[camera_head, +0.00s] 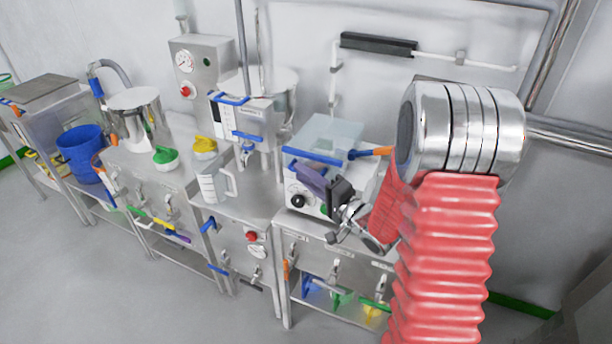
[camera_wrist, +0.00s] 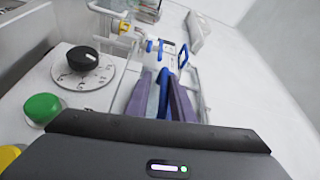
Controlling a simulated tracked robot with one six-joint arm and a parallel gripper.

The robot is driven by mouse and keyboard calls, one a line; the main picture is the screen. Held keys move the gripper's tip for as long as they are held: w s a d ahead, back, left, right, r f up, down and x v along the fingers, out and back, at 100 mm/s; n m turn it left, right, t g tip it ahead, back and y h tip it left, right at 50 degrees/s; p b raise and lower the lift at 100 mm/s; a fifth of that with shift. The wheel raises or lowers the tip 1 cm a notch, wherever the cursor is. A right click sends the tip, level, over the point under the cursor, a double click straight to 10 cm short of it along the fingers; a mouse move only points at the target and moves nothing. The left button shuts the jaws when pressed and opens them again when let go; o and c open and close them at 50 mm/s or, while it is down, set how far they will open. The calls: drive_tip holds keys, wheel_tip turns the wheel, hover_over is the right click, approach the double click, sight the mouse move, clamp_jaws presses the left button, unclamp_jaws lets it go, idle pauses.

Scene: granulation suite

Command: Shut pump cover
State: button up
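The pump (camera_head: 304,196) is a pale box with a black knob on its front. It stands on a steel bench right of centre in the head view. Its clear cover (camera_head: 336,134) is on top, with a blue bar handle (camera_head: 318,156) along its front. My gripper (camera_head: 303,170) is just below and in front of this bar. In the wrist view, my gripper's purple fingers (camera_wrist: 160,82) stand apart, with a blue bar (camera_wrist: 164,90) visible between them. I cannot tell whether they touch it. The pump's black knob (camera_wrist: 83,58) and green button (camera_wrist: 42,108) are at the left there.
A white measuring jug (camera_head: 212,184) and a device with blue handles (camera_head: 243,120) stand left of the pump. An orange-ended handle (camera_head: 375,151) is close to my arm at the right. A black-gripped wall rail (camera_head: 378,44) is behind. The floor in front is clear.

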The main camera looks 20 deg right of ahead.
drive_tip(key=v, duration=1.3)
drive_tip(key=shift+s+f, duration=0.15)
drive_tip(key=shift+s, duration=0.1)
drive_tip(key=shift+d, duration=0.1)
